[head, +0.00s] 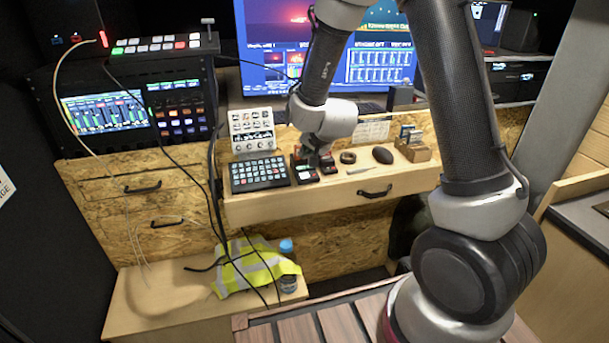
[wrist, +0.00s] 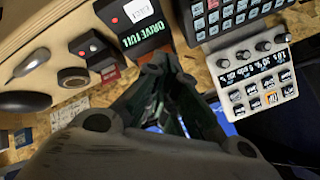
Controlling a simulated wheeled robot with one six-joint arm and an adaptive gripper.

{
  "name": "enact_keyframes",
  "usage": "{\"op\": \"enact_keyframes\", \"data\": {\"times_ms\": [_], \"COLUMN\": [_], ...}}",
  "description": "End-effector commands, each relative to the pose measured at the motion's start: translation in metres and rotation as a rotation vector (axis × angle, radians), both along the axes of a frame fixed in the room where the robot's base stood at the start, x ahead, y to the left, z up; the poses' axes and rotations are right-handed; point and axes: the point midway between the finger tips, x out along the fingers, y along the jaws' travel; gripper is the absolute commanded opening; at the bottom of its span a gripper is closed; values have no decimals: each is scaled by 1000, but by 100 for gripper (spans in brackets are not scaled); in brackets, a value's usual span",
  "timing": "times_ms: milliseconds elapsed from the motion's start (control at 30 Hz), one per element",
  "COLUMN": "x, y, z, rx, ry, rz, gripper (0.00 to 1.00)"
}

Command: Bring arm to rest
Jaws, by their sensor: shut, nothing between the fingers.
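My arm reaches down from the upper right in the head view. My gripper (head: 317,163) is low over the wooden desk shelf (head: 290,208), close to two small dark boxes with red parts. In the wrist view my gripper (wrist: 160,68) has its fingers together with nothing between them. The box marked "DRIVE FULL" (wrist: 135,25) lies just beyond the fingertips, and the second box (wrist: 97,52) is beside it. I cannot tell whether the fingertips touch either box.
A black button pad (head: 260,174) and a white control panel (head: 252,130) stand left of my gripper. A mouse (head: 382,155) and a card holder (head: 413,148) are on the right. A monitor (head: 262,60) stands behind. A yellow vest (head: 255,268) and bottle (head: 287,268) are below.

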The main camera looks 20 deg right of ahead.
Motion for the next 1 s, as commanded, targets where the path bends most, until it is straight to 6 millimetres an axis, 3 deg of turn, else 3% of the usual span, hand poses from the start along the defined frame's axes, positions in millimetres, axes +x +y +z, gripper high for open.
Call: {"op": "enact_keyframes", "data": {"times_ms": [533, 633, 733, 833, 933, 1000], "x": [0, -9, -32, -69, -107, -133], "y": [0, 2, 7, 9, 6, -1], "z": [0, -8, -27, -45, -36, -20], "rx": [-4, -31, -73, -125, -169, -196], "ry": [0, 47, 161, 314, 429, 495], "rz": [4, 45, 133, 259, 392, 477], "gripper": [0, 0, 0, 0, 0, 0]}}
